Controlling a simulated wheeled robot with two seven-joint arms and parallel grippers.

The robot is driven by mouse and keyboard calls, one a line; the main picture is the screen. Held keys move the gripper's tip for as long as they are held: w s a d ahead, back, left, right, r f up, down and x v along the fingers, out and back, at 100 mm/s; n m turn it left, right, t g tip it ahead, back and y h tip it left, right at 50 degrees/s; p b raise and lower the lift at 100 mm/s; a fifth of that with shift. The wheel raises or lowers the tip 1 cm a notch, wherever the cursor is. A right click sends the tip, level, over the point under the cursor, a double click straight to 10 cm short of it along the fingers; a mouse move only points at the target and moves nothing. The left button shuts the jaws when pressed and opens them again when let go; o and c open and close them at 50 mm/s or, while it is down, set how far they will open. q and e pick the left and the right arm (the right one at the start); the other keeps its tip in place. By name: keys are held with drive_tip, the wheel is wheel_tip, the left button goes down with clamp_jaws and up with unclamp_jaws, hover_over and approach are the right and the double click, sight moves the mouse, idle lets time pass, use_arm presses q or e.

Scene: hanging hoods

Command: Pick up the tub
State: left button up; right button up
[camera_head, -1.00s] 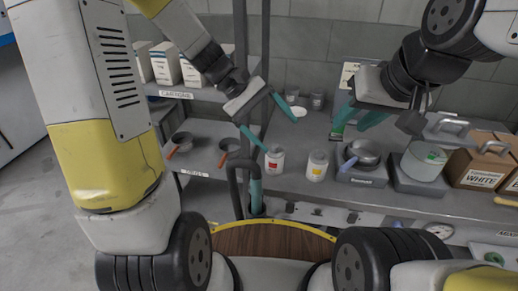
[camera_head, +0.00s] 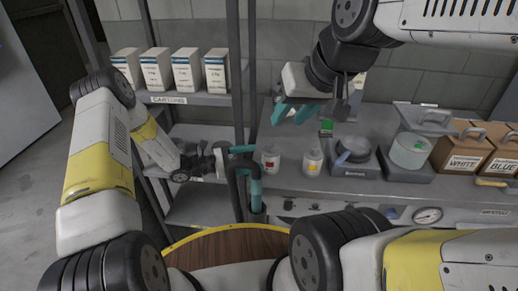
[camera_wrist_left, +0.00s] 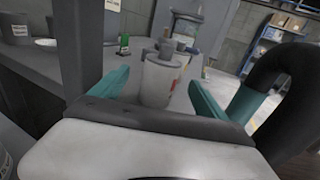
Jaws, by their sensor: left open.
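Two white tubs stand on the grey bench, one with a red label (camera_head: 270,161) and one with a yellow label (camera_head: 312,163). The task does not say which is meant. My left gripper (camera_head: 243,163) is open and empty, just left of the red-labelled tub and partly hidden by dark posts and a pipe. In the left wrist view a white tub (camera_wrist_left: 158,80) stands ahead between the open teal fingers, not gripped. Another tub is partly hidden behind it. My right gripper (camera_head: 294,113) is open and empty above the bench, behind the tubs.
A dark bent pipe (camera_head: 232,178) and an upright post (camera_head: 236,60) stand close to my left gripper; the pipe (camera_wrist_left: 300,75) looms right in the wrist view. A pan on a scale (camera_head: 352,152), a pot (camera_head: 408,152) and boxes (camera_head: 462,150) fill the bench's right.

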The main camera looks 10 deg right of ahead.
sight(271, 155)
use_arm(q)
drive_tip(key=d, duration=0.7)
drive_tip(key=shift+w, duration=0.15)
drive_tip(key=c, duration=1.1)
drive_tip(key=shift+r, duration=0.1)
drive_tip(key=shift+c, duration=0.2)
